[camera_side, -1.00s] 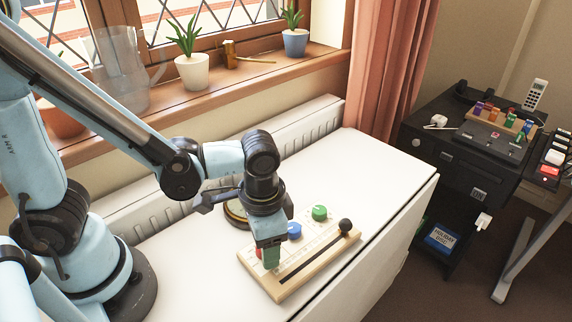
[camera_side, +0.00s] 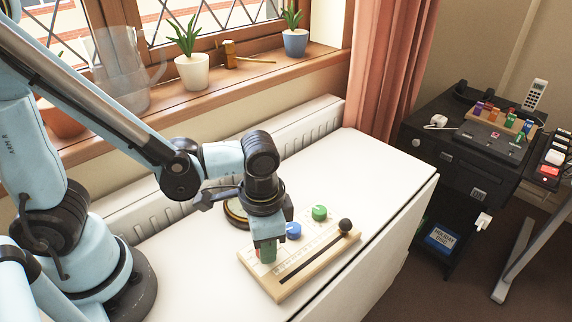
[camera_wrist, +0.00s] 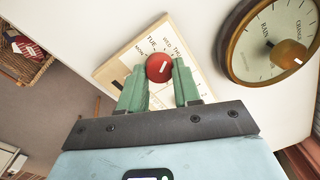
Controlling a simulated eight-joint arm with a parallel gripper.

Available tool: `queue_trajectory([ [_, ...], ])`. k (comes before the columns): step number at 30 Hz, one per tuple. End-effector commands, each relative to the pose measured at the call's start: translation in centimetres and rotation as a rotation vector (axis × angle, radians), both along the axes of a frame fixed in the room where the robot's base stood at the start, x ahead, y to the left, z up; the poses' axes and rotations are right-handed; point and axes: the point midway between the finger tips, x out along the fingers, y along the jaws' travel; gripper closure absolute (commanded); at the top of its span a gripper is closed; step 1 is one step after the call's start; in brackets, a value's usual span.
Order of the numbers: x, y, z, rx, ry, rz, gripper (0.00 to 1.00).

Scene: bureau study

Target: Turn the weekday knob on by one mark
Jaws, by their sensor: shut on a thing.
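The weekday knob is a small red round knob (camera_wrist: 160,68) with a short white line on its top. It stands on a pale wooden board (camera_side: 300,268) on the white desk. Printed day names, among them MON, TUE, WED and THU, curve around it in the wrist view. My gripper (camera_wrist: 160,88) is shut on the red knob, with one green finger on each side. In the side view my gripper (camera_side: 266,250) points down at the board's left end and mostly hides the knob.
The board also bears a blue knob (camera_side: 293,231), a green knob (camera_side: 319,213) and a slider with a black ball (camera_side: 345,225). A round brass-rimmed dial (camera_wrist: 232,55) lies close behind my gripper. The right part of the white desk (camera_side: 385,190) is clear.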

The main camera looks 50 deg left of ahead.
Motion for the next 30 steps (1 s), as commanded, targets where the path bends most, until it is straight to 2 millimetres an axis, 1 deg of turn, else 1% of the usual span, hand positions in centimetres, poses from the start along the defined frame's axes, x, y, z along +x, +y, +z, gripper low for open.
queue_trajectory([
  [18,-0.13,-0.06,-0.05,-0.001,0.0,-0.429,0.98],
  [24,-0.17,-0.07,-0.07,-0.001,0.0,-0.516,0.98],
  [30,-0.19,-0.06,-0.07,-0.001,0.0,-0.554,0.98],
])
